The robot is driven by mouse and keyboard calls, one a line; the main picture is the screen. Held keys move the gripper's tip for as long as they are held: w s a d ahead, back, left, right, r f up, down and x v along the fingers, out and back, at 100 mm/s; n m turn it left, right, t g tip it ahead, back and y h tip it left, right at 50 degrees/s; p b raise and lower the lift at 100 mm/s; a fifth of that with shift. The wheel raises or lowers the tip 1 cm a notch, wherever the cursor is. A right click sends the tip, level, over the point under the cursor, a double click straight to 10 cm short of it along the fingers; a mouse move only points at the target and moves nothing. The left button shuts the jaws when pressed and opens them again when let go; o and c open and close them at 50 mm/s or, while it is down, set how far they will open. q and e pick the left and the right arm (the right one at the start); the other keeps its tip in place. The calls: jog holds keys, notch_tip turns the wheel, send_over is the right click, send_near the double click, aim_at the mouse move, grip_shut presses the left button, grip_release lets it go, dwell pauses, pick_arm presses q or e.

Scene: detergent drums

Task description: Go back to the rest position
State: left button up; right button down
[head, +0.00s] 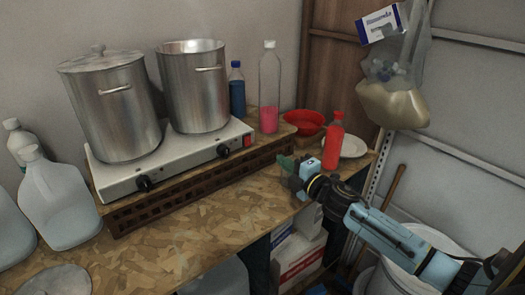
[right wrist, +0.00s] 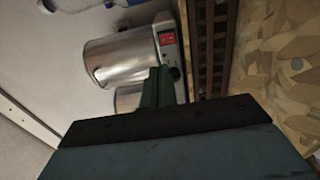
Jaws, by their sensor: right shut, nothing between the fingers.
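My right gripper (head: 288,163) reaches in from the lower right in the head view. Its fingers are closed with nothing between them, over the right end of the wooden worktop (head: 200,235), near the red bottle (head: 333,142). In the right wrist view the closed dark green fingers (right wrist: 157,88) point toward the hot plate's red switch (right wrist: 167,39) and the steel pots (right wrist: 118,60). I cannot tell the exact gap between the fingers and the worktop. My left gripper is not in view.
Two steel pots (head: 193,87) stand on a white hot plate (head: 170,160) on a slatted wooden rack. A clear bottle with pink liquid (head: 269,95), a red bowl (head: 303,122) and a white plate (head: 353,147) are close by. White jugs (head: 58,205) stand at left. A bag hangs at right.

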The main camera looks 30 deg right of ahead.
jog(key=s+a+f+m+g+h, duration=0.2)
jog(key=s+a+f+m+g, duration=0.2)
jog(key=s+a+f+m, duration=0.25)
jog(key=s+a+f+m+g+h, duration=0.25)
jog(key=s+f+m+g, duration=0.2)
jog(key=s+m, duration=0.35)
jog(key=s+a+f+m+g+y, duration=0.1)
jog(key=s+a+g, duration=0.25)
jog(key=s, duration=0.55)
jog(key=s+a+f+m+g+y, duration=0.1)
jog(key=s+a+m+g+y, duration=0.15)
jog(key=s+a, duration=0.45)
notch_tip(320, 180, down, 28)
jog(key=s+d+n+g+b, duration=0.1)
jog(key=s+d+b, duration=0.1)
jog(key=b, duration=0.2)
jog(key=s+d+f+g+b, duration=0.1)
jog(key=s+f+b, duration=0.1)
jog(key=s+f, duration=0.6)
jog(key=s+d+f+h+b, duration=0.1)
jog(key=s+d+f+b, duration=0.1)
jog(key=s+f, duration=0.7)
notch_tip(320, 180, down, 4)
jog(key=shift+d+f+g+b, duration=0.1)
jog(key=shift+d+g+b, duration=0.05)
jog(key=shift+g+b, duration=0.25)
jog(key=shift+s, duration=0.1)
